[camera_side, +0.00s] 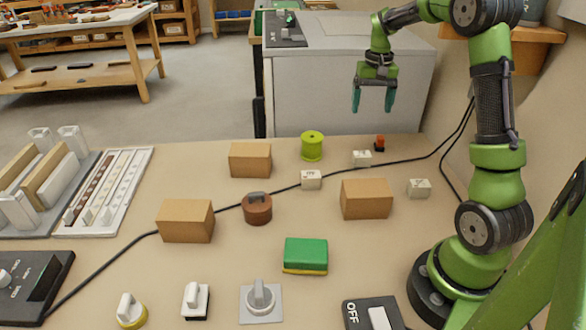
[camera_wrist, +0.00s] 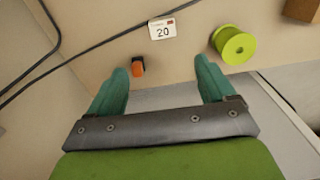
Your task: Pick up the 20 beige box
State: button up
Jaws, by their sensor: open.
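The 20 beige box (camera_wrist: 162,28) is a small pale block with "20" printed on its top face. It lies near the top centre of the wrist view. In the side view it appears to be the small white-beige box (camera_side: 361,159) between the green spool and the orange-topped piece; its print is too small to read there. My gripper (camera_side: 373,104) hangs above the far edge of the bench, pointing down, above and behind the box. In the wrist view my gripper (camera_wrist: 163,70) has its teal fingers spread wide with nothing between them.
An orange-topped piece (camera_side: 379,143) and a lime spool (camera_side: 312,146) flank the box. Two similar small boxes (camera_side: 311,179) (camera_side: 419,188) lie nearer. A black cable (camera_side: 402,161) passes close by. Brown blocks (camera_side: 366,199), a green sponge (camera_side: 305,254) and a grey cabinet (camera_side: 335,95) also stand around.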

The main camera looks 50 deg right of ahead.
send_near(363, 154)
jog(key=f, duration=0.5)
jog(key=shift+w+d+f, duration=0.1)
jog(key=shift+d+f, duration=0.15)
jog(key=shift+d, duration=0.15)
jog(key=shift+w+a+f, duration=0.1)
jog(key=shift+a+f, duration=0.05)
jog(key=shift+f, duration=1.2)
jog(key=shift+a+f, duration=0.1)
jog(key=shift+f, duration=1.25)
jog(key=shift+c, duration=0.3)
jog(key=c, duration=1)
jog(key=shift+r, duration=0.1)
